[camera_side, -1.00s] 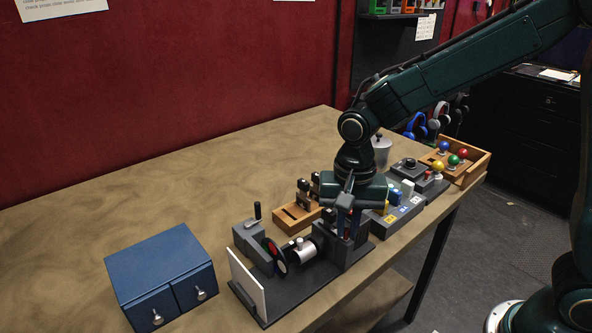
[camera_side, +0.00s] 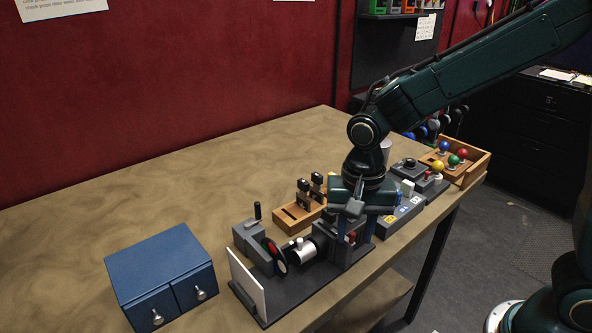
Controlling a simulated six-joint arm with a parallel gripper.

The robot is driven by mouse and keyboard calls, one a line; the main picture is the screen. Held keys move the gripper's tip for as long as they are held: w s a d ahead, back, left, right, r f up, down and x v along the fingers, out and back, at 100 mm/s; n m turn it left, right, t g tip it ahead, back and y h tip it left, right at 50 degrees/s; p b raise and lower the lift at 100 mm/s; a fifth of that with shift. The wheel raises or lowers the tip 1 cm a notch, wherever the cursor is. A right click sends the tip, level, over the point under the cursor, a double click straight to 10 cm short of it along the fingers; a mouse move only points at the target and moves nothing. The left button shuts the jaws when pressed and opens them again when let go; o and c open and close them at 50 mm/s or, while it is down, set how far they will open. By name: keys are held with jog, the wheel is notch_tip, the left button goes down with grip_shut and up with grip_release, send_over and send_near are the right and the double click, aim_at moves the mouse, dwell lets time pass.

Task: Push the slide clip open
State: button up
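A projector-like device stands on a dark base plate (camera_side: 312,296) at the table's front edge. It has a white screen (camera_side: 249,287), a coloured disc (camera_side: 275,257), a silver lens barrel (camera_side: 301,251) and a grey housing (camera_side: 331,246). My gripper (camera_side: 353,236) points down at the right end of the housing. Its two fingers look apart, with a small red part (camera_side: 352,237) showing near them. I cannot make out the slide clip clearly; my gripper covers much of that end. I cannot tell whether the fingers touch the device.
A blue two-drawer box (camera_side: 160,270) stands at left. A wooden block with dark clips (camera_side: 297,216) is just behind the device. A button panel (camera_side: 401,217), a grey control box (camera_side: 411,172) and a wooden tray of coloured balls (camera_side: 476,168) stand to the right. The table's back left is clear.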

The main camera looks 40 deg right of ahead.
jog(key=shift+r, duration=0.1)
notch_tip(320, 180, up, 14)
jog(key=shift+f, duration=0.2)
dwell(0.6)
dwell(0.3)
jog(key=s+d+n+t, duration=0.5)
jog(key=s+d+n, duration=0.4)
jog(key=s, duration=0.6)
jog(key=shift+s+d+t, duration=0.15)
jog(key=shift+d+t, duration=0.15)
jog(key=shift+d, duration=0.3)
